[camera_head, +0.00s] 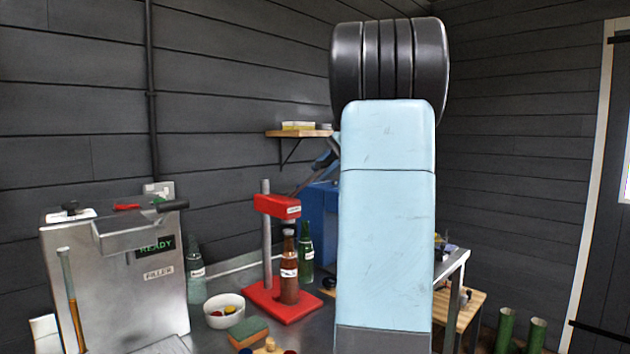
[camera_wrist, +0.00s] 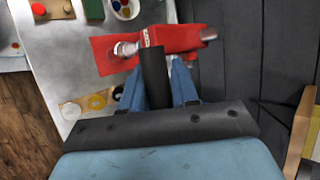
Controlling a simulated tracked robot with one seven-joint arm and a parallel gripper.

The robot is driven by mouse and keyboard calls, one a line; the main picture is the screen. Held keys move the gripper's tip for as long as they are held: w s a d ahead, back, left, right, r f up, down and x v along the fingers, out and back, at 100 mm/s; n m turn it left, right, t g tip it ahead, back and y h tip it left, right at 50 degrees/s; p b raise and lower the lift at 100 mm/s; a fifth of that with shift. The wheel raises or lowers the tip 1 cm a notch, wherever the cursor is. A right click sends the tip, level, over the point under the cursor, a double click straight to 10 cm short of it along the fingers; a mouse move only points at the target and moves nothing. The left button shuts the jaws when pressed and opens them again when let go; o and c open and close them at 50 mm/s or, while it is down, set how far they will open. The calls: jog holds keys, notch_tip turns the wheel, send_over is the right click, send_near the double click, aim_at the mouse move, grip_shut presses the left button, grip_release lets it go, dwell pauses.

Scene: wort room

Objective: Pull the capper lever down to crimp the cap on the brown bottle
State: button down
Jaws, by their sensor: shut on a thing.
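The red capper (camera_head: 277,207) stands on its red base (camera_head: 262,297) on the steel bench, with a grey upright post. The brown bottle (camera_head: 289,275) stands upright on the base beneath the capper head. The lever (camera_head: 305,182) slopes up from the head towards my gripper (camera_head: 328,158), which is partly hidden behind my arm. In the wrist view, the lever's dark grip (camera_wrist: 154,75) lies between the two blue fingers of my gripper (camera_wrist: 160,90), which are shut on it. The red head (camera_wrist: 175,38) is just beyond.
A green bottle (camera_head: 305,250) stands behind the brown one, near a blue box (camera_head: 322,210). The steel filler (camera_head: 115,275), a white bowl (camera_head: 224,311) and a sponge (camera_head: 248,332) are to the left. A wall shelf (camera_head: 298,133) is behind my gripper.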

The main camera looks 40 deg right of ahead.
jog(key=shift+w+d+r, duration=0.1)
jog(key=shift+w+r, duration=0.25)
jog(key=shift+w, duration=0.05)
jog(key=c, duration=1.1)
grip_release()
jog(key=shift+d, duration=0.1)
jog(key=shift+o, duration=0.7)
jog(key=shift+r, duration=0.1)
jog(key=v, duration=1.3)
jog(key=shift+s+r, duration=0.2)
